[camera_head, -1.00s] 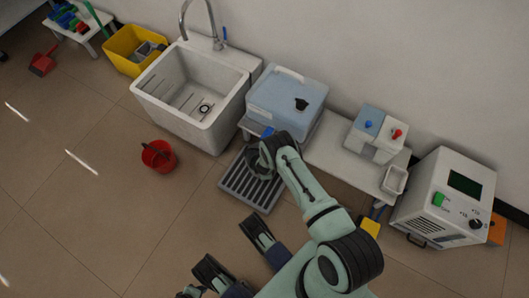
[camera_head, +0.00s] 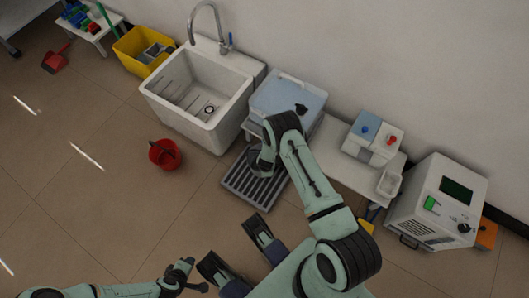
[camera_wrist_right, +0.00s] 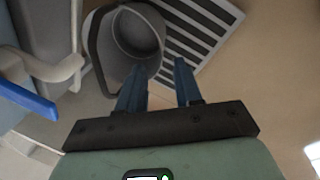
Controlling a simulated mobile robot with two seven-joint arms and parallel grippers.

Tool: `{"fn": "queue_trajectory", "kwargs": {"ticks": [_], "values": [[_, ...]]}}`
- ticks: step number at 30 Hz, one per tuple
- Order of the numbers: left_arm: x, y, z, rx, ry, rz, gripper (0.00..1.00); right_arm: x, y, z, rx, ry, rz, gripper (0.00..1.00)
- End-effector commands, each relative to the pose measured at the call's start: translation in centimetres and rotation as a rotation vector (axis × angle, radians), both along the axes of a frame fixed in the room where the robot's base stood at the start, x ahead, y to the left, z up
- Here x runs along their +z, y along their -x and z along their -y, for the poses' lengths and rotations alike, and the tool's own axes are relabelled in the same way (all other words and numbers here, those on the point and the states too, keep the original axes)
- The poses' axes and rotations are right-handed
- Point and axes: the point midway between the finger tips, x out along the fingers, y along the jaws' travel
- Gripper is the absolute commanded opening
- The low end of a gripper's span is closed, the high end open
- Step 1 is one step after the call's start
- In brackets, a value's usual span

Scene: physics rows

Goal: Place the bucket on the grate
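A grey bucket (camera_head: 257,161) is at the upper left part of the dark slatted grate (camera_head: 243,187), partly hidden by my right arm. In the right wrist view the bucket (camera_wrist_right: 138,35) shows its open mouth and dark handle, with the grate (camera_wrist_right: 205,22) beside and behind it. Whether its base rests fully on the grate is hidden. My right gripper (camera_wrist_right: 160,66) has its blue fingers apart at the bucket's near rim, with no clear grip on it. My left gripper (camera_head: 182,272) is low in the head view, away from the bucket; its finger gap is unclear.
A light blue container (camera_head: 290,95) stands behind the grate; its white tap with blue lever (camera_wrist_right: 30,100) is close to the bucket. A white sink (camera_head: 200,100) is to the left. A white bench (camera_head: 335,150) extends right.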

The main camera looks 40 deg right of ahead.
Motion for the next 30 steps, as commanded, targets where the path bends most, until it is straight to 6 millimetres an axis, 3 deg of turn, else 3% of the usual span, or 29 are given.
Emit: {"fn": "queue_trajectory", "kwargs": {"ticks": [8,21,30], "values": [[0.0,0.1,0.0,-0.001,0.002,-0.004,0.43,2.3,3.8,-2.9,-0.331,-0.09,0.016,0.35],[0.0,0.1,0.0,-0.001,0.002,-0.004,0.43,9.6,10.6,-11.4,-1.046,-0.395,0.043,0.35],[0.0,0.1,0.0,-0.001,0.0,-0.003,0.43,12.6,12.7,-14.6,-1.284,-0.527,0.008,0.35]]}}
